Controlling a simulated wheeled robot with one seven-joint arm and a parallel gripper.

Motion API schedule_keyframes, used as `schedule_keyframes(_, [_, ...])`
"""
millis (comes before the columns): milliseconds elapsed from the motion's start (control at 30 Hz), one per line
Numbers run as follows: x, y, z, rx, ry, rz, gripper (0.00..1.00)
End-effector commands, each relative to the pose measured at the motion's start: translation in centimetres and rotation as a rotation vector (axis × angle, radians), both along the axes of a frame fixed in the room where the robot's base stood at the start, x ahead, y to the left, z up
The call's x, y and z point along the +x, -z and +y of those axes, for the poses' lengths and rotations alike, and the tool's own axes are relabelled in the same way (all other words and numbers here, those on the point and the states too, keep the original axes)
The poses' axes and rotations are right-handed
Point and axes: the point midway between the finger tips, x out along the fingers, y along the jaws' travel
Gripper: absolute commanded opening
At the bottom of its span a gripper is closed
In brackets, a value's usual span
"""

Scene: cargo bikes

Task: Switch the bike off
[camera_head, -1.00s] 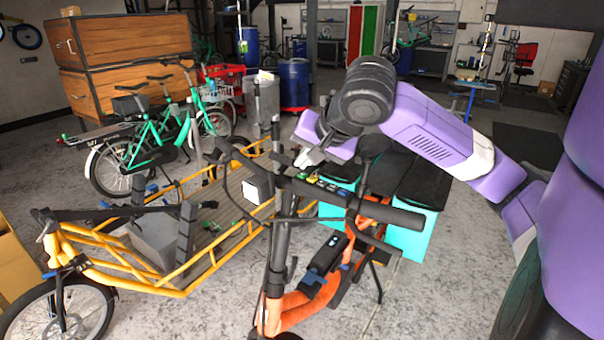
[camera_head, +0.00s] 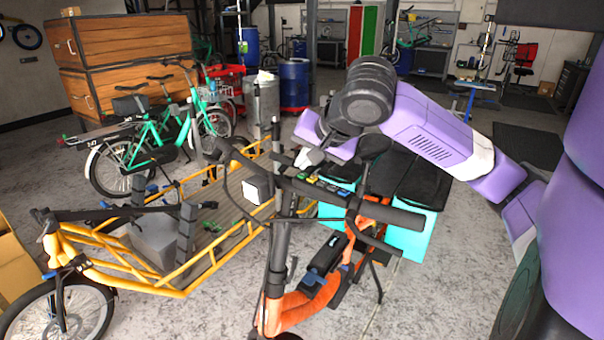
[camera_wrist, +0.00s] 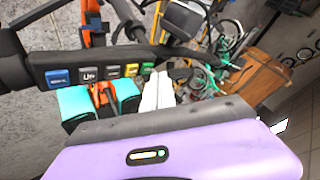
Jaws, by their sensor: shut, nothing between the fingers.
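The orange bike (camera_head: 335,268) stands in front of me, its dark handlebar (camera_head: 390,211) crossing the middle of the head view. A row of coloured buttons sits on the bar. In the wrist view they are a blue button (camera_wrist: 59,77), a white one with lettering (camera_wrist: 89,73), a grey one (camera_wrist: 112,71), a yellow one (camera_wrist: 131,69) and a green one (camera_wrist: 147,68). My gripper (camera_head: 304,160) is shut and empty, close to the bar. In the wrist view its pale fingertips (camera_wrist: 160,82) are beside the green button; I cannot tell whether they touch it.
Turquoise boxes (camera_head: 408,239) stand behind the bar. Green bikes (camera_head: 122,160) and wooden crates (camera_head: 130,45) are farther back left.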

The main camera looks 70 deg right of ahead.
Motion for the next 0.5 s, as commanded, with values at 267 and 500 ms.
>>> schedule_keyframes(267, [0.00,0.00,0.00,0.000,0.000,0.000,0.00])
schedule_keyframes(500, [0.02,0.53,0.06,0.001,-0.001,-0.002,0.00])
